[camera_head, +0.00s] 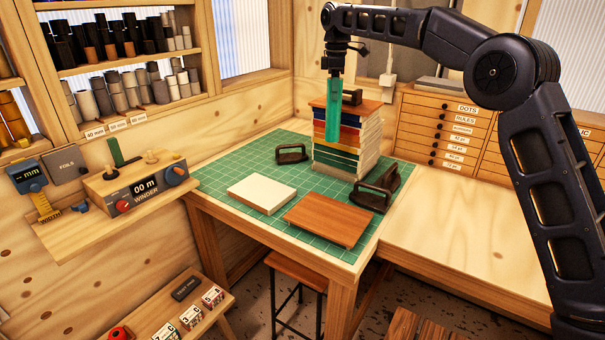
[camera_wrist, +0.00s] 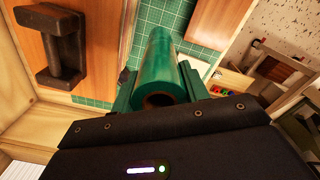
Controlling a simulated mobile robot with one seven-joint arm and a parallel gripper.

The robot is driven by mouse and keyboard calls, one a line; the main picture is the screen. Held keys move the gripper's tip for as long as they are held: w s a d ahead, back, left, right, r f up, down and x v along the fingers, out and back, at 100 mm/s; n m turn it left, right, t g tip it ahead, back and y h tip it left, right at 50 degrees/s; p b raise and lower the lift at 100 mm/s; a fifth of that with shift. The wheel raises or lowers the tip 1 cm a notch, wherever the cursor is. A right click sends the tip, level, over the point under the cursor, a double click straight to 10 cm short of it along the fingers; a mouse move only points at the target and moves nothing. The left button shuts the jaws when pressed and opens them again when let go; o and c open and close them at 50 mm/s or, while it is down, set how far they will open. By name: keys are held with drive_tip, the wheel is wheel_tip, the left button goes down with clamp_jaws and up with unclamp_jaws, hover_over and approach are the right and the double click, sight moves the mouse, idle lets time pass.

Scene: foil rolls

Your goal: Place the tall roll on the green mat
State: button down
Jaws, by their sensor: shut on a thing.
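A tall green roll (camera_head: 333,115) hangs upright from my gripper (camera_head: 335,76), in front of the book stack in the head view. In the wrist view the green roll (camera_wrist: 160,72) sits between the two fingers of my gripper (camera_wrist: 158,88), its hollow end facing the camera. My gripper is shut on it. The green mat (camera_head: 222,172) with a grid covers the corner table; part of the mat (camera_wrist: 150,25) shows beyond the roll in the wrist view. The roll's lower end appears above the mat; the exact gap is hard to tell.
A book stack (camera_head: 334,158) topped by a board and dark weight (camera_head: 352,97) stands close behind the roll. A pale block (camera_head: 262,194), a brown board (camera_head: 331,220) and dark irons (camera_head: 291,153) (camera_head: 378,188) lie on the mat. Bare mat shows left and between them.

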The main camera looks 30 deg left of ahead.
sight(328, 113)
drive_tip(key=shift+s+a+f, duration=0.15)
drive_tip(key=shift+s+a, duration=0.2)
drive_tip(key=shift+a, duration=0.4)
wheel_tip(328, 113, down, 20)
drive_tip(key=shift+a+r, duration=0.1)
drive_tip(key=c, duration=0.7)
unclamp_jaws()
drive_tip(key=shift+f, duration=0.2)
drive_tip(key=shift+r, duration=0.15)
wheel_tip(328, 113, up, 12)
